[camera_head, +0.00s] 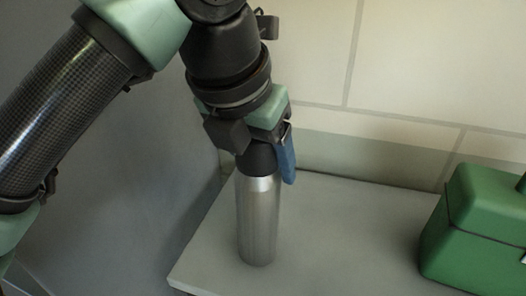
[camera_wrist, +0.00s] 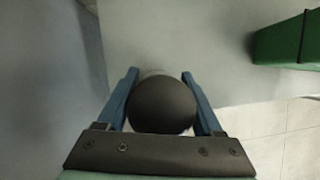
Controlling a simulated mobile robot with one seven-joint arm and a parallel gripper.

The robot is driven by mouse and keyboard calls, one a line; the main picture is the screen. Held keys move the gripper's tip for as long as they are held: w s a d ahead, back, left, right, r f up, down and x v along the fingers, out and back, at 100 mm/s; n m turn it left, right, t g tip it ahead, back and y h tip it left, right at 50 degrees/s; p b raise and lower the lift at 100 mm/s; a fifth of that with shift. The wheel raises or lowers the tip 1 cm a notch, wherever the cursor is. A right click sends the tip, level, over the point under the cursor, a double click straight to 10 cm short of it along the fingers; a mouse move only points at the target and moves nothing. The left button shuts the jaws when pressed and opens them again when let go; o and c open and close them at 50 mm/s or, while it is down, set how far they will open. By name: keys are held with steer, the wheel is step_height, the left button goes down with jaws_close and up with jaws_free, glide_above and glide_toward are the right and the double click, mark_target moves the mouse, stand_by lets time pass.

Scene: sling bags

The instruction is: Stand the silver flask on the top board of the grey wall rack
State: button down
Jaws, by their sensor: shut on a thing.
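The silver flask (camera_head: 258,220) has a brushed metal body and a black cap. It is upright over the grey top board (camera_head: 330,240) of the wall rack, near the board's left end. Its base appears to meet the board, though I cannot tell for sure if it bears on it. My gripper (camera_head: 262,155) comes from above and is shut on the flask's cap. In the wrist view the round black cap (camera_wrist: 162,104) sits between the two blue fingers of my gripper (camera_wrist: 161,90). The cap hides most of the flask's body there.
A green box (camera_head: 480,230) with a lid stands on the board to the right, well apart from the flask; it also shows in the wrist view (camera_wrist: 290,40). A tiled wall (camera_head: 420,60) runs behind the board. The board between flask and box is clear.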

steer(key=shift+f, duration=0.1)
jaws_free()
steer(key=b+v, duration=0.1)
steer(key=v, duration=1.1)
steer(key=shift+b, duration=0.35)
